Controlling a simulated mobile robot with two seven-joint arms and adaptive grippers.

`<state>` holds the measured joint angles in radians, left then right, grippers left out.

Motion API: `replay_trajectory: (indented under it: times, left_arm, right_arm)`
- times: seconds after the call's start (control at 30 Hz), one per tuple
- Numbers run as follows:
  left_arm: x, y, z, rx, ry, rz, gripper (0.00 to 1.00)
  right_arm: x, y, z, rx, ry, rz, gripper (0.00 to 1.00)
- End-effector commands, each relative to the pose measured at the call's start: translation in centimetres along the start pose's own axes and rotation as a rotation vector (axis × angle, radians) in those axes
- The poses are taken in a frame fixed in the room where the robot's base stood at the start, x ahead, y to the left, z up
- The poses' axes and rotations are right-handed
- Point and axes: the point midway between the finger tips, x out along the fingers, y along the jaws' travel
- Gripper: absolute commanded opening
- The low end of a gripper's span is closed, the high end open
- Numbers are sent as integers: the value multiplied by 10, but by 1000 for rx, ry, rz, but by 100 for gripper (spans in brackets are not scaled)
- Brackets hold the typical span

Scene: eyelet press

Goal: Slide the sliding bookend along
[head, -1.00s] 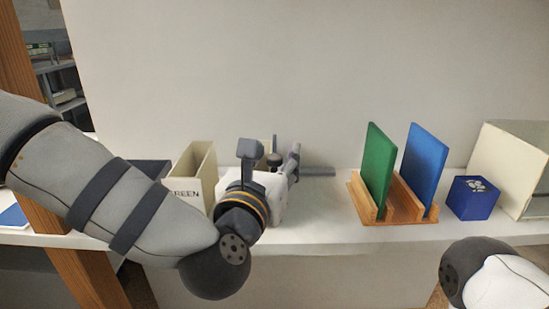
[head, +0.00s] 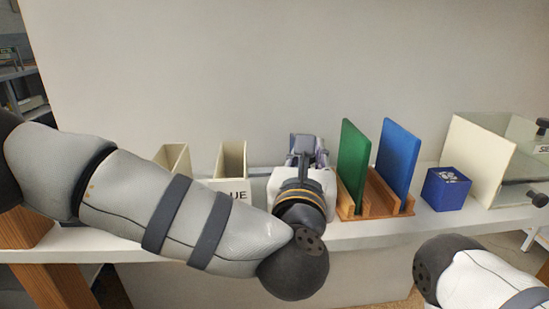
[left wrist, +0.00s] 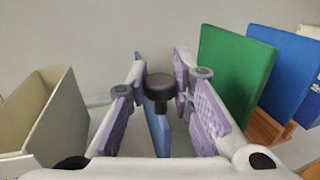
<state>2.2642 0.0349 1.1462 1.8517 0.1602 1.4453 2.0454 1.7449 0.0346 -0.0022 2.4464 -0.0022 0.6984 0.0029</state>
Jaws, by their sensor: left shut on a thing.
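The sliding bookend shows in the left wrist view as a black knob (left wrist: 159,86) on a stem, with a narrow blue-grey plate (left wrist: 158,132) below it. My left gripper (left wrist: 161,66) is shut on it, with a purple-padded finger on each side of the knob. In the head view my left gripper (head: 305,145) is over the shelf, just left of the wooden rack; my wrist and forearm hide most of the bookend there. A grey rail (head: 262,171) runs along the back of the shelf. My right gripper is out of view.
A wooden rack (head: 375,213) holds a green panel (head: 353,165) and a blue panel (head: 398,152), close right of my left gripper. Cream boxes (head: 233,158) stand to its left, one lettered "UE". A blue cube (head: 446,189) and large open box (head: 475,160) stand farther right.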

Motion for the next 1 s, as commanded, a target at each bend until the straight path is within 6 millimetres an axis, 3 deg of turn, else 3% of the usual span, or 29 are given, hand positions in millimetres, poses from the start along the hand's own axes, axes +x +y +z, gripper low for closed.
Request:
replay_trajectory:
  times: [0.37,0.4,0.47,0.8,0.87,1.0]
  left_arm:
    - [2,-9,0,-1,1,-3,0]
    - [2,-9,0,-1,1,-4,28]
    - [2,-9,0,-1,1,-4,41]
    - [-2,-8,0,-1,2,-1,42]
    - [-10,-8,-1,-1,3,-3,42]
    - [-46,-9,-1,-1,4,-6,42]
  right_arm:
    - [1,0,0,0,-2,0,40]
    - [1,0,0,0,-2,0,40]
    - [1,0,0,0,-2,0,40]
    - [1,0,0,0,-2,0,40]
    - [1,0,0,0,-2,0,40]
    - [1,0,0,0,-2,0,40]
